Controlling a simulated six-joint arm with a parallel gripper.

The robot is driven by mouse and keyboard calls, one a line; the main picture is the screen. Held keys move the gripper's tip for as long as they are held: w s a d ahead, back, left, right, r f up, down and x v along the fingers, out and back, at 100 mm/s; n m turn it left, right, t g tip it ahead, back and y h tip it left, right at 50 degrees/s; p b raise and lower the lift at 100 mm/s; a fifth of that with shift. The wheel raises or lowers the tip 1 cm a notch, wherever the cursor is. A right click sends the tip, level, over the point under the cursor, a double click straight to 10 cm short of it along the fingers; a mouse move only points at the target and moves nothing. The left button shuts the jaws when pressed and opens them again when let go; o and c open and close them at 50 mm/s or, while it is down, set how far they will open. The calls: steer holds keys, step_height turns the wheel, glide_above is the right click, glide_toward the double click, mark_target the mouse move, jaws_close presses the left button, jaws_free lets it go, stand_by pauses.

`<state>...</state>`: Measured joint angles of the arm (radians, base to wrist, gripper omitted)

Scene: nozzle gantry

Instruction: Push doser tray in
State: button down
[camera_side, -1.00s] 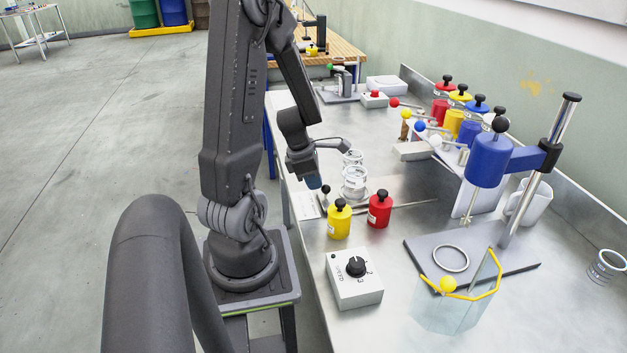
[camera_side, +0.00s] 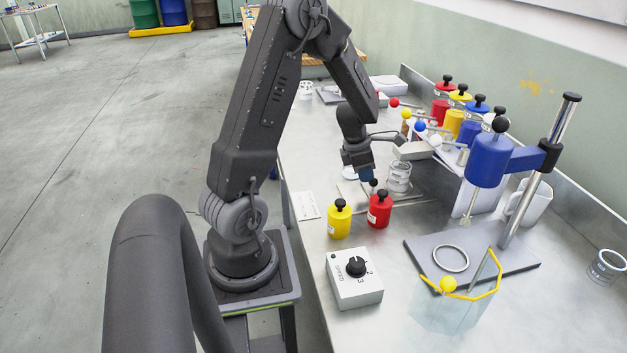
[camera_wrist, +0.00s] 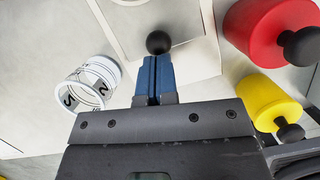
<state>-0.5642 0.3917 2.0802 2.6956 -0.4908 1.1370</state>
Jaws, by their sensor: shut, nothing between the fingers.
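The doser tray (camera_side: 408,198) is a flat metal plate on the bench, with a clear jar (camera_side: 399,178) standing on it. Its black ball knob (camera_side: 374,183) is at the near-left end. The knob also shows in the wrist view (camera_wrist: 158,42), directly in front of my fingertips. My gripper (camera_side: 366,175) is low over the bench at the knob, on its left side. Its blue fingers (camera_wrist: 154,70) are shut with nothing between them, and they appear to touch or nearly touch the knob.
Another clear jar (camera_wrist: 92,82) stands left of my fingers in the wrist view. Yellow (camera_side: 339,221) and red (camera_side: 379,210) bottles stand close in front of the tray. A dial box (camera_side: 354,279) and blue-headed stand (camera_side: 488,160) are nearer. Coloured dosers (camera_side: 469,131) line the back.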

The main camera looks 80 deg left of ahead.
stand_by(0.3)
steer(key=shift+s, duration=0.35)
steer(key=s+r, duration=0.1)
steer(key=s+a+r, duration=0.1)
steer(key=s, duration=0.1)
steer(key=shift+s, duration=0.25)
steer(key=v, duration=0.9)
steer(key=w+d+r+n+t+y, duration=0.5)
steer(key=w+d+r+n+t, duration=0.6)
steer(key=n, duration=0.6)
steer(key=s+d+f+n+g+h, duration=0.1)
steer(key=s+d+n+g+h, duration=0.3)
steer(key=s+d+n, duration=1.2)
steer(key=d+n+g, duration=0.1)
steer(key=n+g, duration=0.3)
steer(key=n, duration=0.1)
steer(key=shift+f+g, duration=0.4)
